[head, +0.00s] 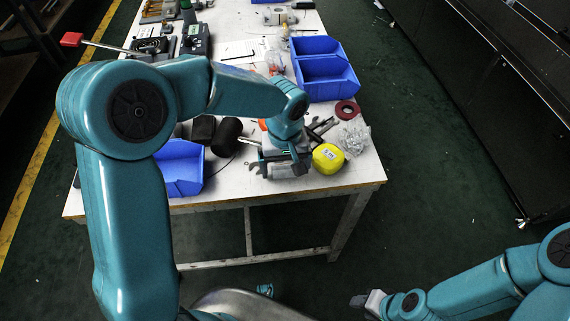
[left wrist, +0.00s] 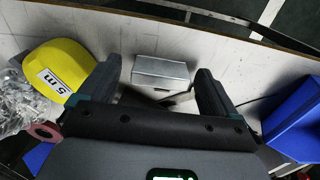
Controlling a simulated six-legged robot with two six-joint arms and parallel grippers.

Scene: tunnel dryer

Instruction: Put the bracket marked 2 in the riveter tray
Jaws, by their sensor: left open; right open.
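A grey metal piece, perhaps a bracket (left wrist: 161,72), lies on the white table near its front edge; no number can be read on it. My left gripper (left wrist: 160,66) is open above it, with the piece showing between its two fingers in the left wrist view. In the head view the left gripper (head: 284,166) hangs over the table's front part and partly hides the piece. My right gripper (head: 366,300) is open and empty, low and off the table at the bottom. I cannot tell which container is the riveter tray.
A yellow tape measure (head: 328,158) sits right of the left gripper, with a clear bag of small parts (head: 353,137) and a red ring (head: 347,109) behind. Blue bins stand at left (head: 182,186) and at back right (head: 343,88). Tools lie further back.

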